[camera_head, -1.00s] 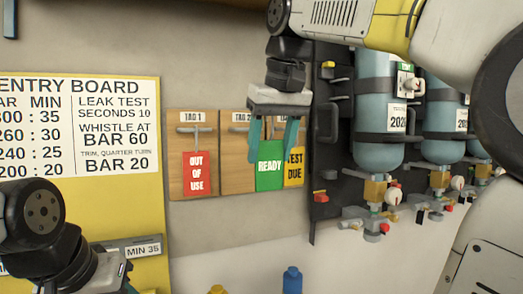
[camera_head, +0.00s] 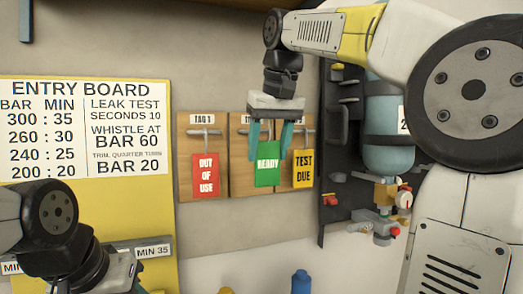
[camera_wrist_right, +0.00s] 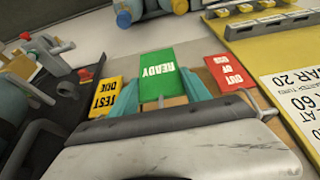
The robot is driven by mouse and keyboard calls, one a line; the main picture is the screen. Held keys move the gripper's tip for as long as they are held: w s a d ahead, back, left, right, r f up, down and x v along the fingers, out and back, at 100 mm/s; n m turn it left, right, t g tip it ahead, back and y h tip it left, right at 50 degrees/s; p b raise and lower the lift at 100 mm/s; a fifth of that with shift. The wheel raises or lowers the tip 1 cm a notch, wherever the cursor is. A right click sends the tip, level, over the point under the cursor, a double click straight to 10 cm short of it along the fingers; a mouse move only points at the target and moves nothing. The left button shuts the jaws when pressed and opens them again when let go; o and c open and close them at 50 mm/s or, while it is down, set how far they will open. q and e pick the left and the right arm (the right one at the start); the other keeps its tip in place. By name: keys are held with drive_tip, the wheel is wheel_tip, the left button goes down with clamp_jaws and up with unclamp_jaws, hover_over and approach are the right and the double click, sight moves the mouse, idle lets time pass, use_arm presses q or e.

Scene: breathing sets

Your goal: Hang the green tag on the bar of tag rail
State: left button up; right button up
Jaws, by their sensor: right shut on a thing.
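The green READY tag (camera_head: 267,165) is held between the teal fingers of my right gripper (camera_head: 269,140), in front of the middle panel of the tag rail (camera_head: 237,180). It hangs upright; in the right wrist view the green tag (camera_wrist_right: 158,72) sits between the fingers. The gripper hides most of the middle bar, so I cannot tell whether the tag touches it. The red OUT OF USE tag (camera_head: 206,175) hangs on the left panel, and the yellow TEST DUE tag (camera_head: 303,169) on the right one. My left gripper (camera_head: 138,288) is mostly cut off at the bottom.
The yellow and white entry board (camera_head: 85,128) is on the wall at left. A black rack with a blue-grey cylinder (camera_head: 386,155), valves and a red knob stands close to the right of the rail. A blue bottle (camera_head: 301,282) shows at the bottom edge.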

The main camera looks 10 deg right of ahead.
drive_tip(key=shift+w+a, duration=0.25)
drive_tip(key=shift+w, duration=1)
drive_tip(key=shift+w+a, duration=0.25)
drive_tip(key=shift+w, duration=1)
drive_tip(key=shift+x, duration=1.35)
drive_tip(key=o, duration=1.4)
